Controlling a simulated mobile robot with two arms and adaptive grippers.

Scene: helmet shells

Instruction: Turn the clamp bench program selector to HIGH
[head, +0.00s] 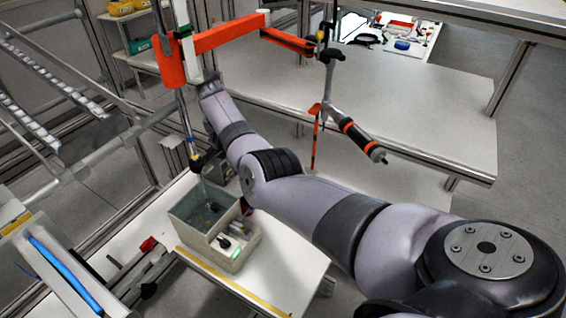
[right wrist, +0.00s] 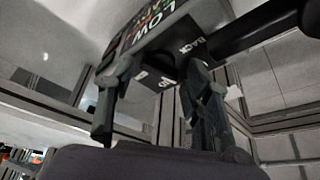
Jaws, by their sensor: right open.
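My right gripper (right wrist: 158,70) is open, one finger on each side of a small dark block with pale lettering. This block appears to be the selector (right wrist: 165,84), but I cannot tell whether the fingers touch it. Above it is a dark panel (right wrist: 150,24) with "LOW" in white and red and green lettering beside it, cut off by the picture edge. I cannot tell which setting the selector points to. In the head view my right arm reaches up and left toward an orange-jointed post, and its fingers cannot be made out. My left gripper is not in view.
A grey divided bin (head: 222,262) with small parts stands on a white table (head: 285,277) below my arm. An orange jointed arm (head: 230,34) and a hanging tool (head: 352,132) are over the work area. A wide grey bench (head: 430,105) behind is mostly clear.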

